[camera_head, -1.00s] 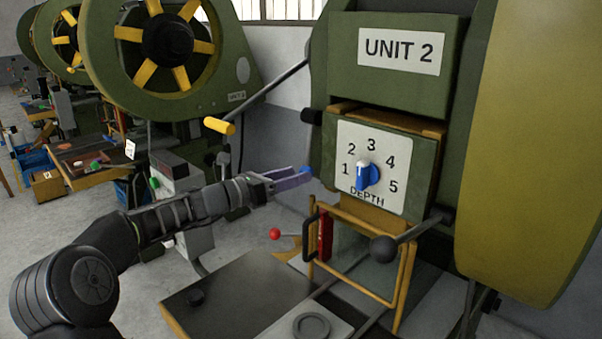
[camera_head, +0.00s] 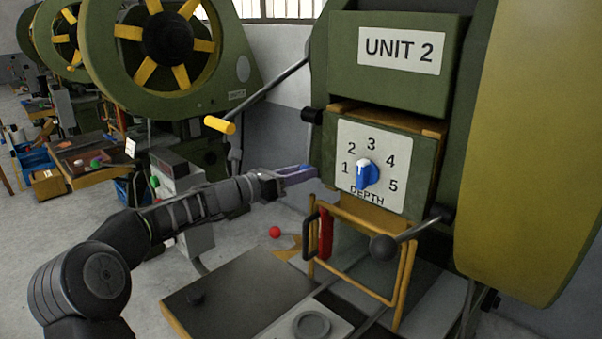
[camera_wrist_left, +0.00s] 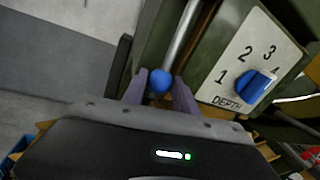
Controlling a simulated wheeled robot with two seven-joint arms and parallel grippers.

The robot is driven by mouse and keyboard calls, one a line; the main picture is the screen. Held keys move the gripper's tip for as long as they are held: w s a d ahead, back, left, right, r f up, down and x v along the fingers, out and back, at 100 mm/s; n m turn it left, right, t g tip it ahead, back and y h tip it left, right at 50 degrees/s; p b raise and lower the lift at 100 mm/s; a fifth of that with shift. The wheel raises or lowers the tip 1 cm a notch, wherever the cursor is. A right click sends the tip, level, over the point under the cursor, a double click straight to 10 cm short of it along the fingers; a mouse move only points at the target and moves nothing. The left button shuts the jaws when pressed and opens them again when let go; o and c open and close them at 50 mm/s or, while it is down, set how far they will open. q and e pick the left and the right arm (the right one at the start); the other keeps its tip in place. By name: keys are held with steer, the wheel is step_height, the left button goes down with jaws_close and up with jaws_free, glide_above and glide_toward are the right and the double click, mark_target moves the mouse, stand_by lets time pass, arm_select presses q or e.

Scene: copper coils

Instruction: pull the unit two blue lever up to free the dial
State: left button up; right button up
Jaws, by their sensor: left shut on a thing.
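The blue lever's round knob (camera_wrist_left: 159,82) sits between the fingertips of my left gripper (camera_head: 313,170) in the wrist view, at the end of a grey metal rod (camera_wrist_left: 187,38). The gripper is shut on this knob, at the left side of the press. In the head view the fingers mostly hide the knob. The blue dial (camera_head: 367,174) is on the white DEPTH plate (camera_head: 352,146), to the right of the gripper; its white mark points up, between 2 and 3. The dial also shows in the wrist view (camera_wrist_left: 252,84). My right gripper is not in view.
A yellow-handled crank (camera_head: 220,125) sticks out above my left arm. A yellow guard frame (camera_head: 402,290), a black ball-ended lever (camera_head: 383,247) and a red knob (camera_head: 275,232) are below the dial. A dark table (camera_head: 235,300) stands at the front.

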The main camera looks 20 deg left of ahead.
arm_select(q)
jaws_close()
stand_by(0.8)
